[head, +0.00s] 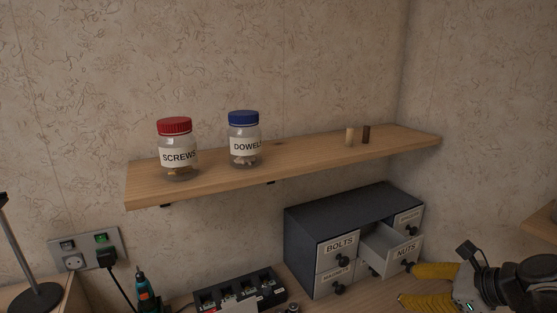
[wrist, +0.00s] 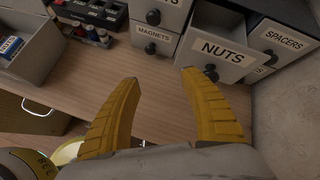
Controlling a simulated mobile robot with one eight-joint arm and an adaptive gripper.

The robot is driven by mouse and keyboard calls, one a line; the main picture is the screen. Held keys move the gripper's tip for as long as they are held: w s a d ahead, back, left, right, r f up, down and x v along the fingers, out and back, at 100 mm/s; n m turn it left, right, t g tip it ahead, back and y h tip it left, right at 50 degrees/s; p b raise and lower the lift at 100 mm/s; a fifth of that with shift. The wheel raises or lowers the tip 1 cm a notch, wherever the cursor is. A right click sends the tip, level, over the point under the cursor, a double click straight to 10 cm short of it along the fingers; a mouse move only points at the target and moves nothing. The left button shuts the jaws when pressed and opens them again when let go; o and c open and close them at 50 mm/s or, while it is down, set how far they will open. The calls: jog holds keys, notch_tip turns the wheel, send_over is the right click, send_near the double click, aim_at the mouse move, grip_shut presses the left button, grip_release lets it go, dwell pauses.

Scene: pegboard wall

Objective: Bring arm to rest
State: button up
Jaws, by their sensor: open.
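My gripper (head: 408,285) is at the lower right of the head view, its yellow fingers pointing left toward the drawer cabinet. The wrist view also shows my gripper (wrist: 160,77), with its two fingers spread apart and nothing between them. Bare worktop shows between the fingers. The NUTS drawer (head: 398,251) is pulled out of the dark cabinet (head: 305,238). In the wrist view the NUTS drawer (wrist: 222,52) is just beyond the right fingertip; I cannot tell whether they touch.
A wall shelf (head: 310,160) holds a SCREWS jar (head: 176,150), a DOWELS jar (head: 244,140) and two small pegs. A dark organizer (head: 238,290) and a drill (head: 148,295) are at the lower left. An open grey box (wrist: 35,50) is left in the wrist view.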

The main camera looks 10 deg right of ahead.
jog(key=s+a+n+h, duration=0.2)
jog(key=s+a+n, duration=0.2)
jog(key=a+n, duration=0.4)
jog(key=s+a+n+g+h, duration=0.1)
jog(key=s+a+n+h, duration=0.2)
jog(key=n, duration=1.4)
jog(key=s+a, duration=0.2)
jog(key=a, duration=0.3)
jog(key=shift+a+r+n+g, duration=0.15)
jog(key=shift+r+n+g, duration=0.15)
jog(key=shift+n, duration=0.1)
